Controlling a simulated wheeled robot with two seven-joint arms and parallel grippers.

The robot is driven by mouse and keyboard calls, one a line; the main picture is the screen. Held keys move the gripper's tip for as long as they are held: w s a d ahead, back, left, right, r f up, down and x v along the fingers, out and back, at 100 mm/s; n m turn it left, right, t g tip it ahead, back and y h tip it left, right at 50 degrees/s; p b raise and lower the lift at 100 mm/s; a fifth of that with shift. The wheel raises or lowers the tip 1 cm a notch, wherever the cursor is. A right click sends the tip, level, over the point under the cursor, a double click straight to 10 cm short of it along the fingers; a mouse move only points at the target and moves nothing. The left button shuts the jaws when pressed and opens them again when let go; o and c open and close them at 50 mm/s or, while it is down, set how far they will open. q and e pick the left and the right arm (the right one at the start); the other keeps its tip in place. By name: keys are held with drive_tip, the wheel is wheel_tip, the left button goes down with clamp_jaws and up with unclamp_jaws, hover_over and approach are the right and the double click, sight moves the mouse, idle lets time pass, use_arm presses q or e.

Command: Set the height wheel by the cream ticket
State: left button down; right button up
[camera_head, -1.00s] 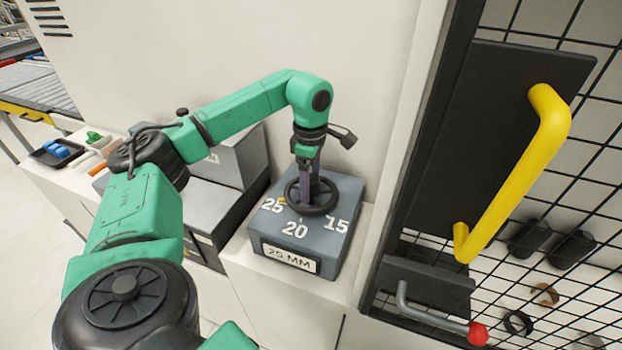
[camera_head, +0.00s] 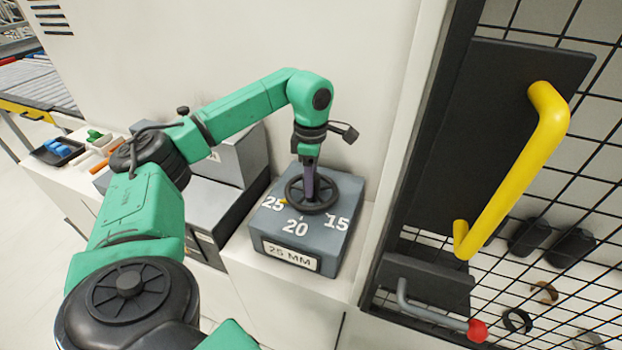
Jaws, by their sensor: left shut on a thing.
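The black height wheel (camera_head: 329,203) sits on top of a grey box (camera_head: 343,248). White numbers 25, 20 and 15 are printed around it. A small yellow pointer (camera_head: 283,202) at the wheel's left edge lies by the 25. The cream ticket (camera_head: 291,257) on the box's front face reads 25 MM. My left gripper (camera_head: 309,196) comes down from above and is shut on the height wheel near its middle. The gripper hides part of the wheel. My right gripper is out of view.
To the right stands a dark mesh guard with a yellow handle (camera_head: 512,170) and a grey lever with a red knob (camera_head: 477,331). Grey boxes stand left of the wheel box. Further left is a black tray (camera_head: 57,152) with blue pieces.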

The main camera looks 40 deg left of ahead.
use_arm(q)
drive_tip(key=n, duration=0.5)
drive_tip(key=shift+n, duration=2.5)
drive_tip(key=shift+p, duration=0.3)
drive_tip(key=shift+c, duration=1.4)
unclamp_jaws()
